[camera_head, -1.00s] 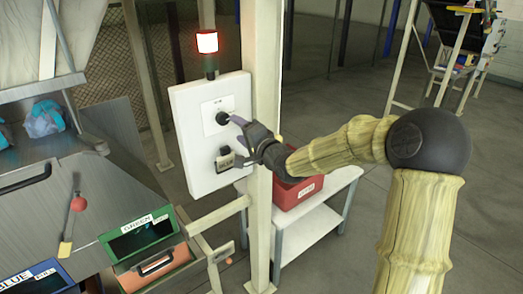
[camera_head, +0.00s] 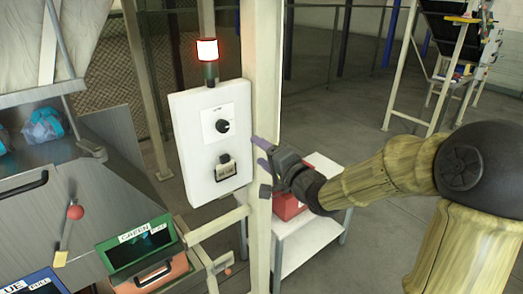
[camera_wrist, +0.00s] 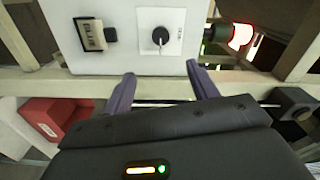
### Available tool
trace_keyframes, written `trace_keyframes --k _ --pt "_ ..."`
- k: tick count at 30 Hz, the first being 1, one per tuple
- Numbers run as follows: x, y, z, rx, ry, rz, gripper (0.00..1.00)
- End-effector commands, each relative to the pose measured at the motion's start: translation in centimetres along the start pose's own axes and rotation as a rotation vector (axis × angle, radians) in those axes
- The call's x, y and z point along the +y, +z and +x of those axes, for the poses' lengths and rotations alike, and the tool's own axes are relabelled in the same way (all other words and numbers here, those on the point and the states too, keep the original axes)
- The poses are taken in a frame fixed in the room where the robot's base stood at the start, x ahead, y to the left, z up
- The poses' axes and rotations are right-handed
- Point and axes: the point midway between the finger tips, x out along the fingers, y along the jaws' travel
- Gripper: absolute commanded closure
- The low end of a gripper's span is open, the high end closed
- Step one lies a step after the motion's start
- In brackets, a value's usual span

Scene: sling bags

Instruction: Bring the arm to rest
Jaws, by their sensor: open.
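My gripper (camera_head: 262,152) is open and empty in the head view, to the right of the white control box (camera_head: 190,185) and in front of the pale post. In the wrist view its two purple fingers (camera_wrist: 163,92) stand apart with nothing between them. The control box also shows ahead of them in the wrist view (camera_wrist: 190,58). A black rotary knob (camera_head: 222,126) sits on the box's upper plate, and a labelled switch block (camera_head: 226,168) sits below it. My gripper is apart from both. My arm is still bent and held out from the right side.
A lit red-and-white lamp (camera_head: 208,50) stands above the box. A red bin (camera_head: 288,206) rests on a white table (camera_head: 318,228) behind my gripper. The pale post (camera_head: 262,60) is close by. Green (camera_head: 140,246) and blue (camera_head: 40,284) labelled bins are at lower left. Open floor lies at right.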

Motion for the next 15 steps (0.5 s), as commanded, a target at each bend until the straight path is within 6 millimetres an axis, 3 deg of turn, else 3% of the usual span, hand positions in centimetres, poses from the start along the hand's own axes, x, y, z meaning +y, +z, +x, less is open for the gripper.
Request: trace_keyframes --k 4,8,11,15 --pt "1.6 0.3 -0.2 0.008 0.078 -0.06 0.41" --pt "5.4 0.7 -1.4 0.013 0.267 -0.205 0.41" --pt "8.9 1.1 -3.5 -0.009 0.463 -0.344 0.41" --pt "12.9 1.6 -7.7 -0.091 0.724 -0.515 0.41"
